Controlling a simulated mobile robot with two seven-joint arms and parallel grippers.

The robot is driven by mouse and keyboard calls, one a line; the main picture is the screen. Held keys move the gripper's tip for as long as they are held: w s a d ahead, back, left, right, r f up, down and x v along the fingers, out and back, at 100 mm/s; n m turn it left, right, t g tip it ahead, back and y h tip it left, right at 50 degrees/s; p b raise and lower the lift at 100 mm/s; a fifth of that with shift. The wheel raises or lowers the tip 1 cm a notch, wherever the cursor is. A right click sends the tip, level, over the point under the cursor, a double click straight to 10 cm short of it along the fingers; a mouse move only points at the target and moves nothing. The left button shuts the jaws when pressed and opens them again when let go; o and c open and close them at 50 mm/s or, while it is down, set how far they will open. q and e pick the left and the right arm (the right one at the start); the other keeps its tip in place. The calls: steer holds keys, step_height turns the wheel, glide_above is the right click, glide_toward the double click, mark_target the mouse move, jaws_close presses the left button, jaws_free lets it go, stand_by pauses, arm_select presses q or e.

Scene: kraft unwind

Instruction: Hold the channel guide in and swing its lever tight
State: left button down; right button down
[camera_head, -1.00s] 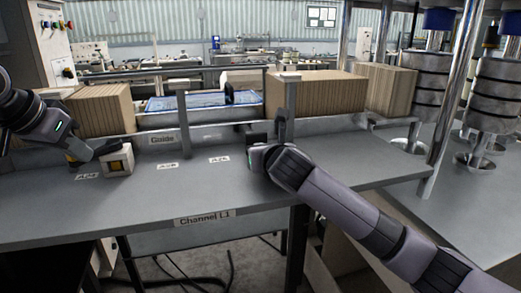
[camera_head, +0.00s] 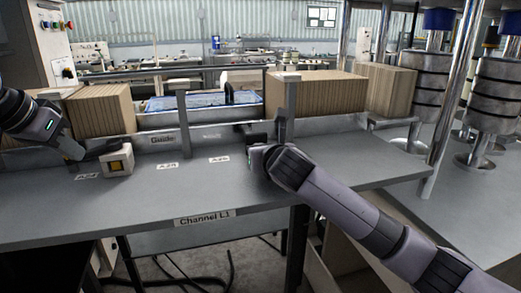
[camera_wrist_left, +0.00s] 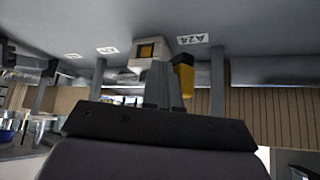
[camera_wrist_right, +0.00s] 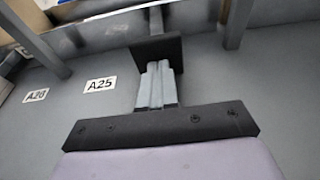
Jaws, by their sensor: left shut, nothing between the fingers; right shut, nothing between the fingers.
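The channel guide (camera_head: 205,135) is a grey metal rail along the back of the table, marked "Guide". My right gripper (camera_head: 258,152) is shut and empty at its right part. In the right wrist view the closed fingers (camera_wrist_right: 157,85) point at a dark plate (camera_wrist_right: 155,50); I cannot tell whether they touch it. My left gripper (camera_head: 100,149) is shut and empty beside a pale block with an amber square (camera_head: 118,162). In the left wrist view a yellow handle (camera_wrist_left: 184,80), possibly the lever, stands right beside the closed fingers (camera_wrist_left: 160,85). The head view hides this handle.
The grey table (camera_head: 200,192) has a clear front, labelled "Channel L1". Upright posts (camera_head: 290,105) rise along its back. Stacked brown blocks (camera_head: 315,93) stand behind the guide. Chrome columns and dark rollers (camera_head: 417,90) stand at right.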

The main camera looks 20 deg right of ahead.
arm_select(q)
steer(key=shift+w+a, duration=0.4)
steer(key=shift+a, duration=0.15)
steer(key=shift+w+a, duration=0.6)
steer(key=shift+w, duration=0.05)
arm_select(e)
steer(key=shift+d, duration=0.1)
arm_select(q)
steer(key=shift+w+a, duration=0.45)
steer(key=shift+w, duration=0.3)
steer(key=shift+a, duration=0.1)
arm_select(e)
steer(key=shift+d, duration=0.1)
arm_select(q)
steer(key=shift+w+a, duration=0.1)
steer(key=shift+w, duration=0.25)
arm_select(e)
steer(key=shift+s+f+v, duration=0.1)
steer(key=shift+f+v, duration=0.2)
steer(key=shift+v, duration=1)
steer(key=shift+s+f+v, duration=0.1)
steer(key=shift+f+v, duration=0.2)
steer(key=shift+v, duration=0.95)
steer(key=shift+s+f+v, duration=0.1)
steer(key=shift+f+v, duration=0.25)
steer(key=shift+v, duration=0.95)
